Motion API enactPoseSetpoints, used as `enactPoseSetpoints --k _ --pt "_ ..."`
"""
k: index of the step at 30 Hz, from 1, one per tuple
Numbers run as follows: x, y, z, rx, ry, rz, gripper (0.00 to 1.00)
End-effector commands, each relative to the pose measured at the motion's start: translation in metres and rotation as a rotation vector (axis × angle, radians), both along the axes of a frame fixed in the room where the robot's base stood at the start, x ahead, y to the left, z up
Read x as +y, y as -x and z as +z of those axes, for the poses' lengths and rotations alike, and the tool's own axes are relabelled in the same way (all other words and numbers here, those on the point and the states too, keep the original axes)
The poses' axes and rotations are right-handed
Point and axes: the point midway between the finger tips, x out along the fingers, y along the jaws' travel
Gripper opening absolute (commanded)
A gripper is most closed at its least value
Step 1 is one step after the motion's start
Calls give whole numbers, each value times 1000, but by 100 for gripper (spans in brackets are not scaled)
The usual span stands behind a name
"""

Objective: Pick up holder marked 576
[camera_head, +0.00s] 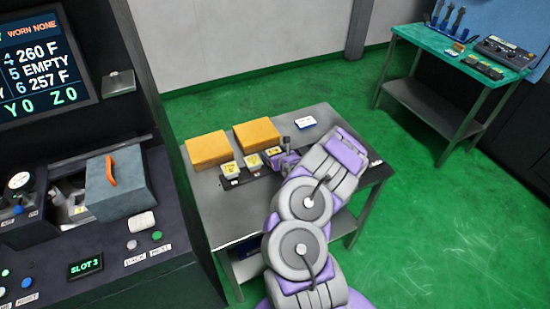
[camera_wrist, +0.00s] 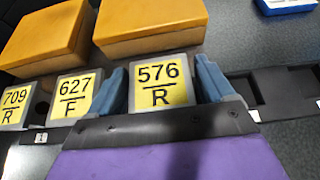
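The holder marked 576 over R (camera_wrist: 163,84) has a yellow label in a grey frame and sits in the dark rack (camera_wrist: 243,85). My gripper (camera_wrist: 170,85) has one blue finger on each side of it, close to its sides. The fingers are spread and I see no firm grip; contact is hard to tell. Holders marked 627 F (camera_wrist: 74,97) and 709 R (camera_wrist: 14,107) stand to its left. In the head view my gripper (camera_head: 284,160) is at the right end of the row, partly covering the 576 holder.
Two orange blocks (camera_head: 208,149) (camera_head: 257,133) stand behind the row on the grey table (camera_head: 225,222). The rack's places to the right look empty. A blue-and-white item (camera_head: 305,122) lies at the back. The machine (camera_head: 120,185) stands left; a green-topped table (camera_head: 425,38) is far right.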

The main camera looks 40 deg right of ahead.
Motion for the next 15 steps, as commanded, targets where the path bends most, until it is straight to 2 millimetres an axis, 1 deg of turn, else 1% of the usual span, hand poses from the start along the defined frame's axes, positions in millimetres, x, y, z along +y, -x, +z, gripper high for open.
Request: enactPoseSetpoints --k 1,2,15 --pt "0 0 0 0 0 0 77" --pt "0 0 0 0 0 0 74" --pt "0 0 0 0 0 0 32"
